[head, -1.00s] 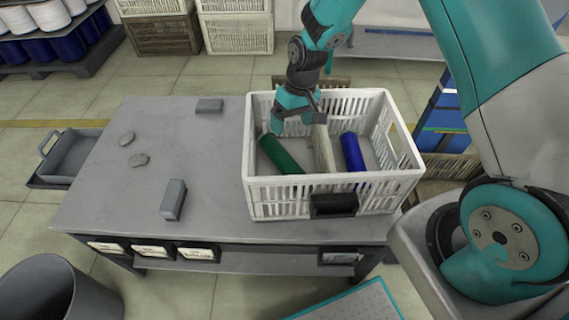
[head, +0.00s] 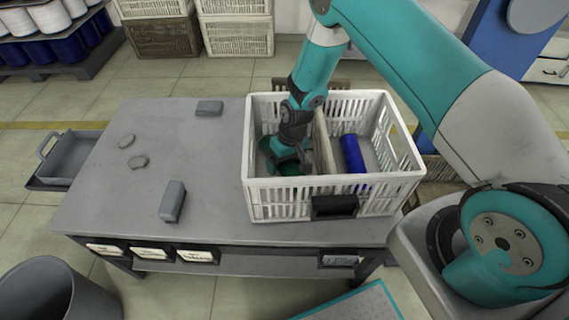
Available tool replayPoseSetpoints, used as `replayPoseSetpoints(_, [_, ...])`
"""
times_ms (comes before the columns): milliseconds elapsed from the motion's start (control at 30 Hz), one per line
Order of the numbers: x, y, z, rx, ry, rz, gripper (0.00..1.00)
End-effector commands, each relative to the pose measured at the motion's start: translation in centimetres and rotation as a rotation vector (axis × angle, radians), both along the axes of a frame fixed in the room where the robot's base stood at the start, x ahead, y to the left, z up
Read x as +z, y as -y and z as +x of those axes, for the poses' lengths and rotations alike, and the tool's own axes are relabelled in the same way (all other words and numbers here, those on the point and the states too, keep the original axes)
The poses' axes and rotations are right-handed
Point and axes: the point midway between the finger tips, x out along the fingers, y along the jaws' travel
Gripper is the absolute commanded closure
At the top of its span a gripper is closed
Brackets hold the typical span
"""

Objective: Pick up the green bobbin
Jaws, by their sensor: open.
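The green bobbin (head: 289,168) lies in the left compartment of the white crate (head: 252,190), mostly hidden under my gripper. My gripper (head: 287,160) is open and pointed down inside that compartment, over the bobbin. Whether its fingers straddle or touch the bobbin cannot be told from this view. A blue bobbin (head: 352,153) lies in the right compartment, beyond a pale divider (head: 324,148).
The crate walls and divider stand close around my gripper. A grey bin (head: 45,290) stands at the front left.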

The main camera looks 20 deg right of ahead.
Motion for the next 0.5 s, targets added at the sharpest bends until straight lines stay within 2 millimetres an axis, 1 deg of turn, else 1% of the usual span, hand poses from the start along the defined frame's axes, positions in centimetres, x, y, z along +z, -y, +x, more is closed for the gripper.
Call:
replayPoseSetpoints(200, [-0.17, -0.04, 0.01, 0.000, 0.001, 0.000, 0.14])
replayPoseSetpoints(233, [-0.17, -0.04, 0.01, 0.000, 0.000, 0.000, 0.17])
replayPoseSetpoints(267, [-0.16, -0.04, 0.01, 0.000, 0.000, 0.000, 0.23])
replayPoseSetpoints(300, [-0.16, -0.04, 0.01, 0.000, 0.000, 0.000, 0.33])
replayPoseSetpoints(367, [-0.16, -0.04, 0.00, 0.000, 0.000, 0.000, 0.46])
replayPoseSetpoints(400, [-0.15, -0.04, 0.00, 0.000, 0.000, 0.000, 0.56])
replayPoseSetpoints(500, [-0.14, -0.04, 0.00, 0.000, 0.000, 0.000, 0.75])
